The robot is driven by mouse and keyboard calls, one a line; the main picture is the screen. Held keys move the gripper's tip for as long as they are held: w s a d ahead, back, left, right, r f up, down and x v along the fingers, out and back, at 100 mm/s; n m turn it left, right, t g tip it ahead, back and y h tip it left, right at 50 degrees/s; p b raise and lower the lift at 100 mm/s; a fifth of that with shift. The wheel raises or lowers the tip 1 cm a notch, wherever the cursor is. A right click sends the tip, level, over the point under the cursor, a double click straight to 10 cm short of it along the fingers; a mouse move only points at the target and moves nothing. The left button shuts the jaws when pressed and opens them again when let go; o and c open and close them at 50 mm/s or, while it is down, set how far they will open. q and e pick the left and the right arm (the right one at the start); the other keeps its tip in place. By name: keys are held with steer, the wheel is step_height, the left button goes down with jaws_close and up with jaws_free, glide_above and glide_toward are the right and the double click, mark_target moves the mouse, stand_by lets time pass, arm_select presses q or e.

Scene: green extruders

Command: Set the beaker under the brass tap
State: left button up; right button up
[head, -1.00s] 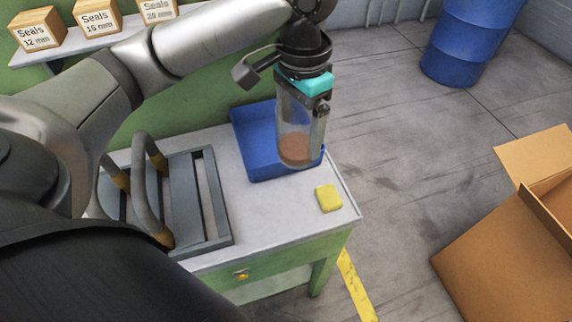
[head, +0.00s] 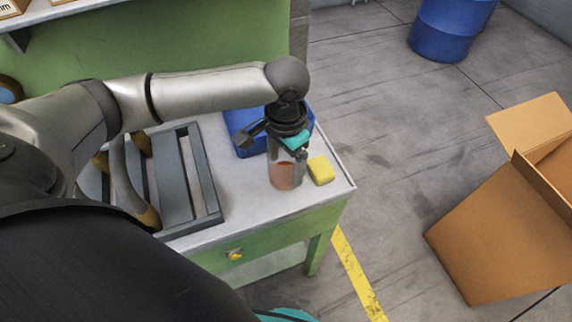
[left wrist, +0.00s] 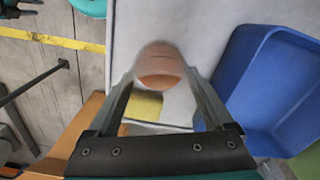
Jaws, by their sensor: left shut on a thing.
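The beaker (head: 284,177) is a clear cylinder with brownish content in its lower part. My left gripper (head: 297,146) is shut on it from above and holds it roughly upright over the table's right part, left of a yellow sponge. In the left wrist view the beaker (left wrist: 160,66) shows between the fingers, slightly blurred. I cannot tell whether its base touches the table. I cannot make out a brass tap in either view.
A blue tray (head: 239,123) lies behind the beaker, partly hidden by my arm. The yellow sponge (head: 321,171) is close on the right. A grey slatted rack (head: 204,187) with bent bars stands left. An open cardboard box (head: 490,229) and blue drum (head: 447,31) stand beyond the table.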

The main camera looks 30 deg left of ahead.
arm_select(q)
steer(key=shift+f, duration=0.3)
steer(key=shift+f, duration=0.1)
steer(key=o, duration=1.2)
steer(key=shift+o, duration=0.2)
